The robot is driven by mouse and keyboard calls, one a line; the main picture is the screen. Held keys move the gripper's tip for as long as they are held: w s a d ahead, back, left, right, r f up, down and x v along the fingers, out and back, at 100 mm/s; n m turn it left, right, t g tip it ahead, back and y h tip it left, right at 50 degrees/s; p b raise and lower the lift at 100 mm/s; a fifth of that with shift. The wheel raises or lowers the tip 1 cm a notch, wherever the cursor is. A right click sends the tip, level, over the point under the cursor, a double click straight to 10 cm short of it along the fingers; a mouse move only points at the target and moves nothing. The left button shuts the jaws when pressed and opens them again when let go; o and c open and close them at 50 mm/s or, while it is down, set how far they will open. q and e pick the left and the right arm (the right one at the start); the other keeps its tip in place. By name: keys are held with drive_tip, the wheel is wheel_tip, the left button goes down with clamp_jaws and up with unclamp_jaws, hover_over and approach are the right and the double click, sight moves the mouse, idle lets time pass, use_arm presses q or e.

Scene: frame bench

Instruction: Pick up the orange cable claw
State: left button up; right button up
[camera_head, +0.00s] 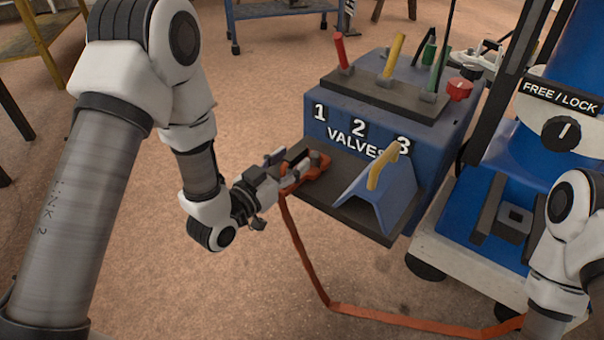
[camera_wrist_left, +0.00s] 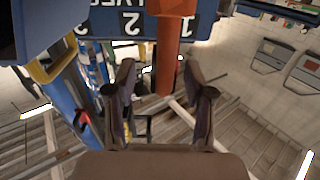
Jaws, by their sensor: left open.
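The orange cable claw (camera_head: 319,166) lies at the left end of the dark shelf on the front of the blue valve box. An orange strap hangs from it to the floor. My left gripper (camera_head: 288,169) is at the claw's left side, with its fingers close around part of it. In the left wrist view, the orange bar of the claw (camera_wrist_left: 168,55) reaches down between the fingertips of my left gripper (camera_wrist_left: 165,85). The fingers stand apart on both sides of the bar with visible gaps. My right gripper is not in view.
The blue valve box (camera_head: 440,125) carries red, yellow and green levers on top. A blue wedge with a yellow lever (camera_head: 382,168) stands on the shelf (camera_head: 350,213) right of the claw. A blue wheeled machine (camera_head: 480,200) is at the right.

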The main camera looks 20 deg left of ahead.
sight(299, 149)
use_arm(q)
drive_tip(key=b+x, duration=0.1)
drive_tip(key=x, duration=0.2)
drive_tip(key=shift+w+f, duration=0.1)
drive_tip(key=shift+w, duration=0.3)
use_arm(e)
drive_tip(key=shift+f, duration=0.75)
use_arm(q)
clamp_jaws()
wheel_tip(299, 149, up, 10)
drive_tip(key=p, duration=0.5)
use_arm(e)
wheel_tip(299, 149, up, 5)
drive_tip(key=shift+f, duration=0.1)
